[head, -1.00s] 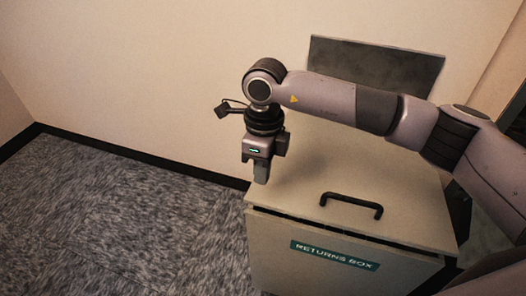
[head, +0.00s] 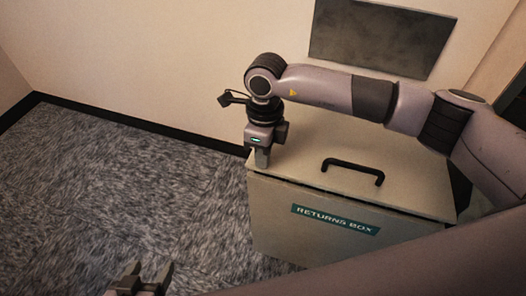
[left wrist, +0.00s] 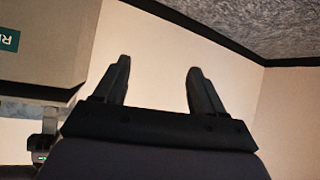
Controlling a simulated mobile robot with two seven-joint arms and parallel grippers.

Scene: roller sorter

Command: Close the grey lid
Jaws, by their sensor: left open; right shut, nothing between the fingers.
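The grey lid (head: 310,150), pale in this light with a black bar handle (head: 353,171), lies flat on the returns box (head: 280,225). Only a thin dark line shows between the lid's front edge and the box. My right gripper (head: 262,158) is shut and empty, pointing down at the lid's left front corner; its tips appear to touch the lid. My left gripper (head: 150,268) is open and empty, low in the head view, left of and apart from the box. Its open fingers (left wrist: 160,64) fill the middle of the left wrist view, with the box (left wrist: 45,40) at left.
A dark panel (head: 380,35) is on the wall behind the box. The wall (head: 150,60) runs behind, with a black skirting. The carpet (head: 120,190) left of the box is clear. My right arm spans above the lid.

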